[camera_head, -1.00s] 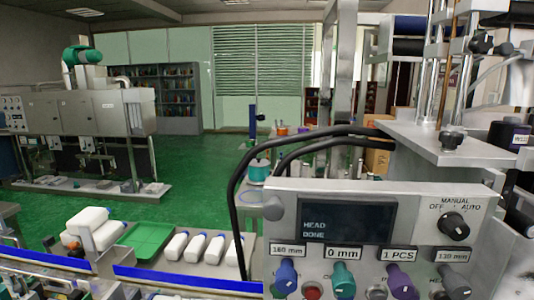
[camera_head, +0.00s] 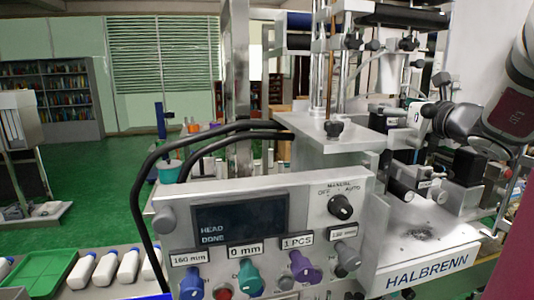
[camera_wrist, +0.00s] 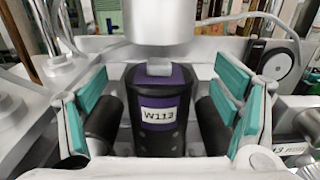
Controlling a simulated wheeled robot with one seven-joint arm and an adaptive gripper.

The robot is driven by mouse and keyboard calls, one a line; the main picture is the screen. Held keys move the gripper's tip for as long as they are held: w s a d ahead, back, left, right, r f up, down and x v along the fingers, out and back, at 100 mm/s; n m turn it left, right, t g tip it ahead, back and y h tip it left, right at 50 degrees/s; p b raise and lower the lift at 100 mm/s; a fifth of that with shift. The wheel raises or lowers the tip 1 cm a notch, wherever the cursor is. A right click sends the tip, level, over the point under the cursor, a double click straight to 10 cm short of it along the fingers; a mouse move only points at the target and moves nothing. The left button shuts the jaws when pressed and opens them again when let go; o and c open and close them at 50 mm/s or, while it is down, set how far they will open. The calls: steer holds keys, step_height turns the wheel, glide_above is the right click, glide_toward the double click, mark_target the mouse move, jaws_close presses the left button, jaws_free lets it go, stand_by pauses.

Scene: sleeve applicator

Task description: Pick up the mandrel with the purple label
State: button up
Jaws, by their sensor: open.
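In the wrist view, a dark upright cylinder with a purple upper band and a white "W113" label, the mandrel (camera_wrist: 160,122), stands in the centre. A pale cylindrical part hangs over its top and hides some of it. My gripper (camera_wrist: 166,98) is open, with teal pads on both sides of the mandrel and gaps between. In the head view, my arm comes in from the right over the machine. The purple band cannot be made out there.
The machine's control panel (camera_head: 240,232) reads "HEAD DONE". Black cables (camera_head: 150,170) arch behind it. Black rollers and metal posts crowd the machine top. White bottles (camera_head: 128,266) and a green tray (camera_head: 42,272) stand at left.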

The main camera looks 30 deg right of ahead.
steer(key=shift+x, duration=1.5)
steer(key=shift+c, duration=0.2)
steer(key=c, duration=1.8)
steer(key=shift+r, duration=0.1)
jaws_close()
